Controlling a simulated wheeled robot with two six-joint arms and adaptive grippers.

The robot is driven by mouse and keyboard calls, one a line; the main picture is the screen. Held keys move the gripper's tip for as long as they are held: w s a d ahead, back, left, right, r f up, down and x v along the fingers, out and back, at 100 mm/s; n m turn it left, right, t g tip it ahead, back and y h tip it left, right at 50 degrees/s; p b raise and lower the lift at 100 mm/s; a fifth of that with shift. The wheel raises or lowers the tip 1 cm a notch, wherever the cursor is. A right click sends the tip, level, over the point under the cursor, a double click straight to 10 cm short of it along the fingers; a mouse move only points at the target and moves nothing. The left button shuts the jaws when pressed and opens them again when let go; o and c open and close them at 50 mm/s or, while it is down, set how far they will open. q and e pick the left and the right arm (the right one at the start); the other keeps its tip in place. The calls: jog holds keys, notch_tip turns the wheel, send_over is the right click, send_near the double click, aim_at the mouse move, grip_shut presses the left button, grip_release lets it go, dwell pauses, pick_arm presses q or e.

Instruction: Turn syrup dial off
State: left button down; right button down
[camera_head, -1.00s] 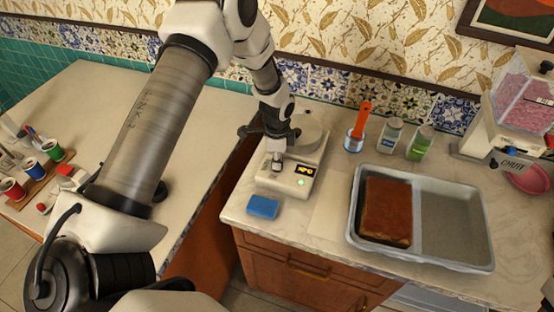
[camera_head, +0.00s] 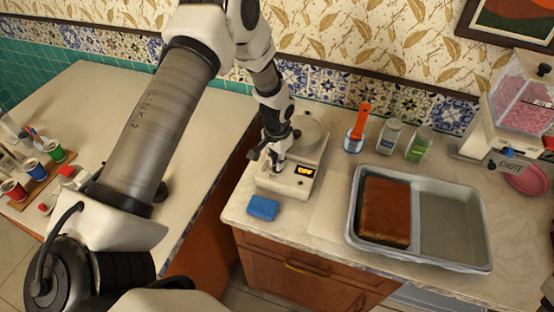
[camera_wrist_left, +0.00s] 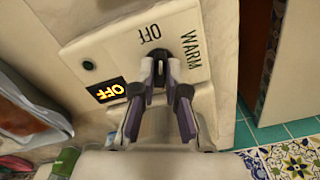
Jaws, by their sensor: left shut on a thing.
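The syrup warmer (camera_head: 277,187) is a pale box on the counter with a round plate (camera_head: 309,131) at its back. In the left wrist view its panel reads OFF and WARM beside a black slot. The small display (camera_wrist_left: 106,90) shows OFF in yellow, and the indicator light (camera_wrist_left: 88,64) is dark. My left gripper (camera_wrist_left: 162,72) is shut on the dial at the panel, tilted. The fingers hide most of the dial, so its exact pointing is unclear. In the head view my left gripper (camera_head: 277,165) is on the panel's left side. My right gripper is out of view.
A blue sponge (camera_head: 263,208) lies in front of the warmer. To the right are a cup with an orange-handled brush (camera_head: 358,129), two jars (camera_head: 418,143) and a metal tray (camera_head: 455,222) holding a brown slab (camera_head: 386,208). A pink-filled dispenser (camera_head: 520,105) stands far right.

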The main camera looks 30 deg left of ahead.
pick_arm(q)
jog(key=shift+s+f+n+p, duration=0.15)
jog(key=shift+n+p, duration=0.25)
jog(key=shift+n, duration=1.9)
jog(key=c, duration=1.2)
grip_release()
jog(key=shift+r, duration=0.25)
notch_tip(320, 180, up, 11)
jog(key=shift+w+r, duration=0.2)
